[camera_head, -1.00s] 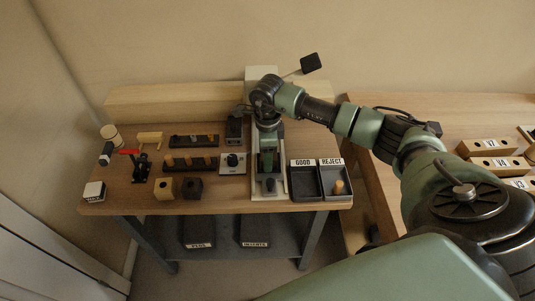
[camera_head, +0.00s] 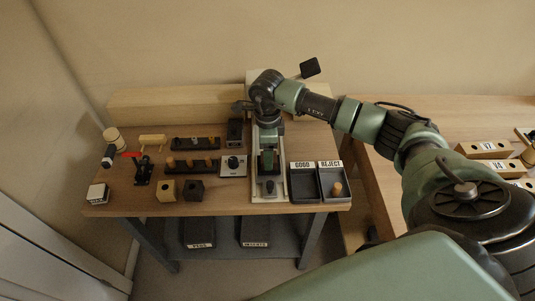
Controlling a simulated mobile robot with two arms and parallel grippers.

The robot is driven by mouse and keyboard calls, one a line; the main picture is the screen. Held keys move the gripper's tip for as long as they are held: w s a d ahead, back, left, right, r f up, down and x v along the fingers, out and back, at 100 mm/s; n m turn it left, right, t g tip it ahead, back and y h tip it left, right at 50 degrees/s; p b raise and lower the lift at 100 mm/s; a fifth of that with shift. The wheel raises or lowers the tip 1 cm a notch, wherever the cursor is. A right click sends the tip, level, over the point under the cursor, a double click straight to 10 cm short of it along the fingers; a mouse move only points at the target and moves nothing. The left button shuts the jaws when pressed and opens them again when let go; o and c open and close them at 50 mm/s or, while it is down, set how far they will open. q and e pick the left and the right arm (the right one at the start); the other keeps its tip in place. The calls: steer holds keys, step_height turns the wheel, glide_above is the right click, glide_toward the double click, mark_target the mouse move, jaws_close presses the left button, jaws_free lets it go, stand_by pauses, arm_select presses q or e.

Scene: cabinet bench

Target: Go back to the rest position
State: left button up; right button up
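Nothing held can be made out. My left gripper is not in view.
The wooden bench (camera_head: 228,207) holds a black rack (camera_head: 207,172) with wooden pegs, small blocks (camera_head: 166,191), a dial box (camera_head: 234,165) and GOOD/REJECT trays (camera_head: 303,196), a peg standing in REJECT. A lever with a black square end (camera_head: 309,67) rises behind my arm. Numbered blocks (camera_head: 484,149) lie on the right table.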

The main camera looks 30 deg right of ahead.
steer(key=shift+r+p, duration=0.95)
steer(key=shift+r, duration=1)
